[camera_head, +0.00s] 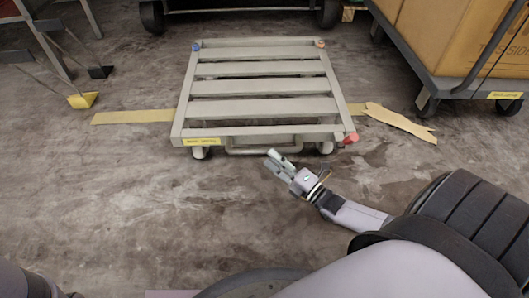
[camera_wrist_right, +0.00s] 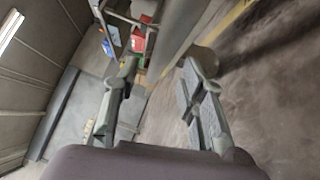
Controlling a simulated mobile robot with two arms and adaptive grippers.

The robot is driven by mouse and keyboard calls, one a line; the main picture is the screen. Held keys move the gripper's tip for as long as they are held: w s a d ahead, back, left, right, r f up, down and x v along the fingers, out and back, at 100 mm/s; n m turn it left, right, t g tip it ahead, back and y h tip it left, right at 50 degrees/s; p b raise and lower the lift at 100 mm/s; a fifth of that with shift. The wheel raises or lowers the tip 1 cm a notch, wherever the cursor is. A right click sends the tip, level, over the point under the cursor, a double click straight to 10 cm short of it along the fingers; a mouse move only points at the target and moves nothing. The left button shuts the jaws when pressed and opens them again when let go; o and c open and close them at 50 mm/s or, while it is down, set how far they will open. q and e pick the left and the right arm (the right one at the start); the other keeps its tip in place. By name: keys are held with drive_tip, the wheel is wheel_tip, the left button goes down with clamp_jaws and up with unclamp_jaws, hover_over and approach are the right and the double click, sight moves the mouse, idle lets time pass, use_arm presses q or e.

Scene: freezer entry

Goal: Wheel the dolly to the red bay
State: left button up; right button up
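The dolly (camera_head: 262,87) is a low grey slatted platform on small wheels, standing on the floor ahead of me. A yellow label is on its near rail, and a looped handle (camera_head: 262,149) hangs at its near edge. My right gripper (camera_head: 277,160) is just in front of this handle, very close to it; I cannot tell if they touch. In the right wrist view its two fingers (camera_wrist_right: 160,88) are apart, with a grey bar beyond them. My left gripper is out of view. I cannot make out a marked red bay.
A cart with cardboard boxes (camera_head: 465,35) stands at the right. A yellow floor strip (camera_head: 132,117) runs under the dolly, with a torn piece (camera_head: 398,123) on the right. A yellow object (camera_head: 82,100) and metal legs are at the left. Floor nearer me is clear.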

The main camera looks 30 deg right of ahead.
sight(264, 151)
drive_tip(key=shift+b+x, duration=0.75)
drive_tip(key=shift+x, duration=1.55)
drive_tip(key=shift+c, duration=0.2)
clamp_jaws()
